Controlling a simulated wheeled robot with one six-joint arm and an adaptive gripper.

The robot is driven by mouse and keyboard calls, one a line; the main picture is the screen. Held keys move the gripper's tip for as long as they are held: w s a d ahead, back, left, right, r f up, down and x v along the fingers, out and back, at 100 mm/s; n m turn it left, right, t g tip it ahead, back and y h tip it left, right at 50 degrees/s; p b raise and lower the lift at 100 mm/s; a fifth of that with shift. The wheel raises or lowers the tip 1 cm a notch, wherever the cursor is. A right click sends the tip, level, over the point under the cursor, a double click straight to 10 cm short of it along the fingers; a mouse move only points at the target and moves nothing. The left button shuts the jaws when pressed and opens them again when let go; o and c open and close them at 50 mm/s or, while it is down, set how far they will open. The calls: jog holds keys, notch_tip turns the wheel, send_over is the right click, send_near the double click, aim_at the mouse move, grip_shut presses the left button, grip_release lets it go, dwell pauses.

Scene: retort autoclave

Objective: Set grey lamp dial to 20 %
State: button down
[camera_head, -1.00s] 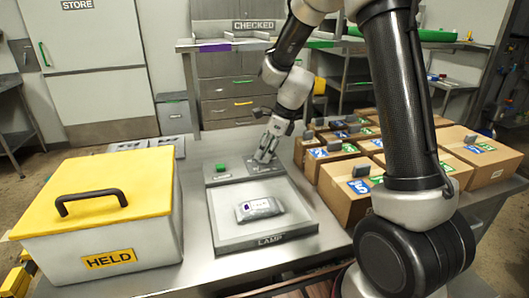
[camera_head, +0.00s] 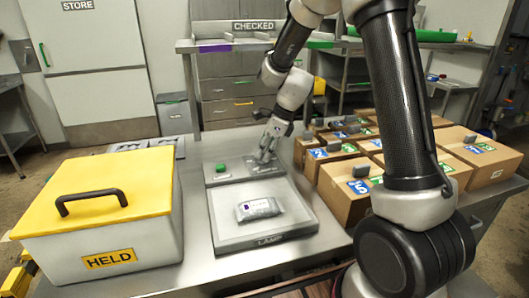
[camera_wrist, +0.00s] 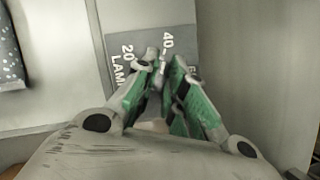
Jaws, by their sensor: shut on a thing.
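The lamp box (camera_head: 215,232) lies flat on the steel table, with a grey control strip (camera_head: 236,172) along its back edge. My gripper (camera_head: 264,157) points down onto the right part of this strip. In the wrist view my gripper (camera_wrist: 163,75) has its green-padded fingers drawn together over the grey dial panel (camera_wrist: 120,38), with the marks 20 and 40 and the word LAMP readable beside them. The gripper is shut on the lamp dial, which is mostly hidden between the fingers. I cannot read where the dial points.
A green button (camera_head: 221,168) sits on the strip's left. A grey pouch (camera_head: 258,209) lies on the lamp box. A white bin with yellow lid (camera_head: 95,190), marked HELD, stands left. Several cardboard boxes (camera_head: 345,190) crowd the right. A CHECKED shelf (camera_head: 215,46) stands behind.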

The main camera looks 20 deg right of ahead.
jog(key=shift+f, duration=0.2)
jog(key=n+g, duration=0.1)
jog(key=n, duration=0.2)
jog(key=n+g, duration=0.1)
jog(key=n, duration=0.3)
jog(key=shift+g, duration=0.4)
jog(key=n+g, duration=0.1)
jog(key=n, duration=0.2)
jog(key=n+g+h, duration=0.1)
jog(key=n, duration=0.2)
jog(key=shift+w+a+f, duration=0.1)
jog(key=shift+n, duration=0.4)
jog(key=c, duration=1.5)
grip_release()
jog(key=shift+w, duration=0.15)
